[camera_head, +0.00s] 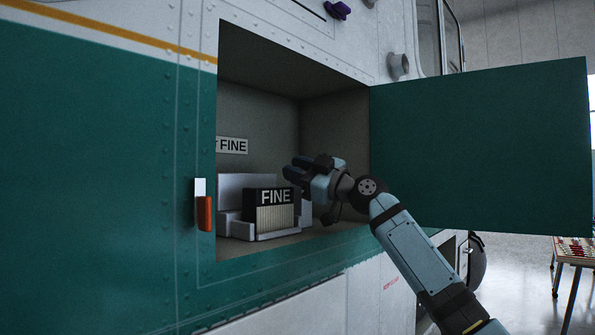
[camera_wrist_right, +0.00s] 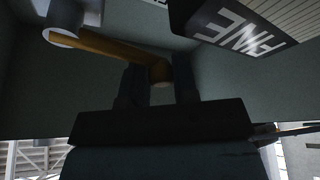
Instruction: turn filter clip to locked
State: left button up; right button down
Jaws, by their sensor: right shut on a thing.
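The filter clip (camera_wrist_right: 105,52) shows in the right wrist view as a yellow-brown lever with a rounded end, running out from a grey round mount (camera_wrist_right: 62,37). My right gripper (camera_wrist_right: 158,85) is shut on its rounded end, one dark finger on each side. In the head view my right gripper (camera_head: 298,170) reaches into the open bay, above and right of the filter (camera_head: 270,214). The clip is not made out there. The filter has a black label reading FINE and pale pleats; it sits upright in a pale holder (camera_head: 240,230). My left gripper is not in view.
The bay's green door (camera_head: 480,145) stands open to the right, close beside my right arm. A FINE placard (camera_head: 233,145) is on the bay's wall. An orange-red handle (camera_head: 205,213) is on the green hull left of the opening. A small table (camera_head: 573,250) stands far right.

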jog(key=shift+f, duration=0.1)
jog(key=c, duration=1)
grip_release()
jog(key=shift+w, duration=0.1)
jog(key=v, duration=1.4)
jog(key=shift+b, duration=0.4)
